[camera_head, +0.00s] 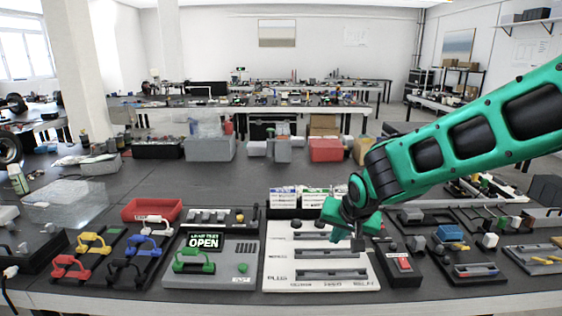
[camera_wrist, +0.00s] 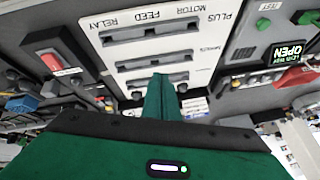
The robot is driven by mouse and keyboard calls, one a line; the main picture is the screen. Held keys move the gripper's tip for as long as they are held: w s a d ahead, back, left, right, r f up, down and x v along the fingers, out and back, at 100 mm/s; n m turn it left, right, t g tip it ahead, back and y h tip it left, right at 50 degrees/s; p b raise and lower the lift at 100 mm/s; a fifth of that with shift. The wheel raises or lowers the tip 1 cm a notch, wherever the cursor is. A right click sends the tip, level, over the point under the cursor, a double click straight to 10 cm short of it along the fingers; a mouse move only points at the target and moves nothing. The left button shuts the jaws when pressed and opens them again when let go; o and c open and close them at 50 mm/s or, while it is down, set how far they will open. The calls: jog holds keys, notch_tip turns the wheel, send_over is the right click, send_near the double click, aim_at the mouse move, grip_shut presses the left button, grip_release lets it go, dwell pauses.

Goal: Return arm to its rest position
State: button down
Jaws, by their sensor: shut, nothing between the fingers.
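My green arm reaches in from the right in the head view. My gripper (camera_head: 357,243) hangs just over the white slotted panel (camera_head: 276,274) at the table's front middle. The gripper is shut and holds nothing. In the wrist view its green fingers (camera_wrist: 160,92) are together, pointing at the panel (camera_wrist: 112,68), which carries the words PLUS, MOTOR, FEED and RELAY. Whether the fingertips touch the panel cannot be told.
Left of the panel is a grey tester (camera_head: 222,268) with an OPEN display and green handle. A red switch box (camera_head: 403,264) stands right. Coloured handles (camera_head: 70,268), a red tray (camera_head: 152,209) and back boxes (camera_head: 209,149) surround it. The table's middle is mostly clear.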

jog(key=s+d+r+m+g+h, duration=0.1)
jog(key=s+d, duration=0.5)
jog(key=d, duration=0.4)
jog(key=s+d+r+m+g+h, duration=0.1)
jog(key=s+d+g, duration=0.1)
jog(key=s+d, duration=0.55)
jog(key=s+d+g, duration=0.1)
jog(key=s+d, duration=0.2)
jog(key=s, duration=0.3)
jog(key=s+d+m+g, duration=0.1)
jog(key=s+d, duration=0.2)
jog(key=s, duration=0.4)
jog(key=s+d+g+y, duration=0.1)
jog(key=s+d, duration=0.2)
jog(key=s, duration=0.4)
jog(key=shift+s, duration=0.15)
jog(key=shift+w+f+g, duration=0.2)
jog(key=shift+w+g, duration=0.1)
jog(key=shift+w, duration=0.35)
